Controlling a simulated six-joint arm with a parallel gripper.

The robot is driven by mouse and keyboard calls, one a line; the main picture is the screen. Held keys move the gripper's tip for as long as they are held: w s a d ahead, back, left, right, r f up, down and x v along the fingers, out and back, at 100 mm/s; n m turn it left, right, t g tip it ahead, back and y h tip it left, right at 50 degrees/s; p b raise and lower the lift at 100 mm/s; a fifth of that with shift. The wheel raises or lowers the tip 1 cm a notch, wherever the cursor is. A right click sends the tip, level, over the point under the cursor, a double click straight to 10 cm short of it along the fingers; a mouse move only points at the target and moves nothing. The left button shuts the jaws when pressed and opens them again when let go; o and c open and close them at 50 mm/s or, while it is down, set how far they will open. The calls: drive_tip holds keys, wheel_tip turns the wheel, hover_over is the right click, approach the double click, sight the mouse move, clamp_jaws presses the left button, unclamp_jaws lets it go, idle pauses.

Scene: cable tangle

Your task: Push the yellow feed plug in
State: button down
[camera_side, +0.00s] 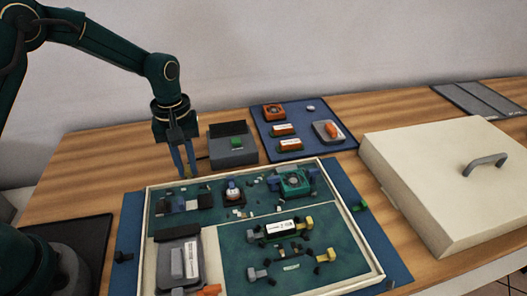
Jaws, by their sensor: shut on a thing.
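My gripper (185,175) points down above the back left of the white-rimmed tray (146,225), left of a grey box. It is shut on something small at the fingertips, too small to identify. A yellow connector (306,223) sits at the right end of a black-and-green module with a white label (281,229) in the tray. A second yellow connector (327,255) lies in front of it, to the right. I cannot tell which yellow piece is the feed plug, or whether either is fully seated.
A blue mat (313,116) behind holds orange parts. A large cream lid with a grey handle (450,172) lies right. A grey block (179,264) fills the tray's front left.

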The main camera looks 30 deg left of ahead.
idle(0.3)
drive_tip(key=shift+s+d, duration=0.65)
drive_tip(key=c, duration=0.8)
unclamp_jaws()
drive_tip(key=shift+r, duration=2.55)
